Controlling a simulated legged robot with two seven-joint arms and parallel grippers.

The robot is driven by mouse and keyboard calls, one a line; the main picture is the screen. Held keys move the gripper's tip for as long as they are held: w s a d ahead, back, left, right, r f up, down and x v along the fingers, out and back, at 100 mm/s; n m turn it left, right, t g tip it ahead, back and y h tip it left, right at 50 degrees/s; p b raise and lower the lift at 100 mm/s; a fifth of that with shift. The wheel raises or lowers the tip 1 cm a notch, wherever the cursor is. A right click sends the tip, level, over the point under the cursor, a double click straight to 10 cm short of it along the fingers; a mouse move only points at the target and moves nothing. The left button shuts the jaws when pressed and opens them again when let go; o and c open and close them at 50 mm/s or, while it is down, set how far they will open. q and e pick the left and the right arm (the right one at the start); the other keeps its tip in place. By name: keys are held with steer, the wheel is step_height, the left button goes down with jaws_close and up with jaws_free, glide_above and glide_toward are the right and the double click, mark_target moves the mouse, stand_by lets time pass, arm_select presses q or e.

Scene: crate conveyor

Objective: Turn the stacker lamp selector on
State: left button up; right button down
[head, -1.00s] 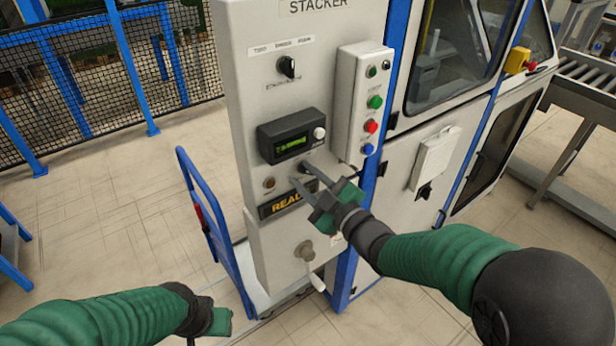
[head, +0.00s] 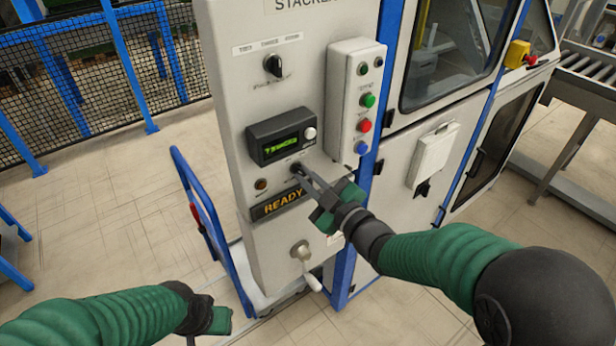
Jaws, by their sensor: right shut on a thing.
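The grey stacker panel (head: 245,110) stands upright in the middle of the head view. A small black selector (head: 294,168) sits on it below the green-lit display (head: 282,146), above the sign with amber READY letters (head: 283,204). My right gripper (head: 300,172) is shut on this selector, reaching in from the lower right; its fingertips partly hide the selector, and its setting cannot be read. My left gripper (head: 218,320) is low at the left, away from the panel; its fingers are not clear enough to tell their state.
Higher on the panel is another black rotary switch (head: 273,66). A button box (head: 355,105) with green, red and blue buttons is to its right. A crank handle (head: 303,255) sticks out below the sign. A blue trolley (head: 205,205) stands left of the panel.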

steer(key=m, duration=0.3)
steer(key=shift+a+r+p, duration=0.1)
steer(key=shift+r+p, duration=0.2)
steer(key=m+p, duration=0.1)
steer(key=m, duration=0.3)
steer(key=shift+r+m+p, duration=0.1)
steer(key=shift+m+p, duration=1.7)
steer(key=shift+m, duration=2.2)
steer(key=c, duration=1.6)
jaws_free()
steer(key=shift+o, duration=0.5)
steer(key=shift+f, duration=0.25)
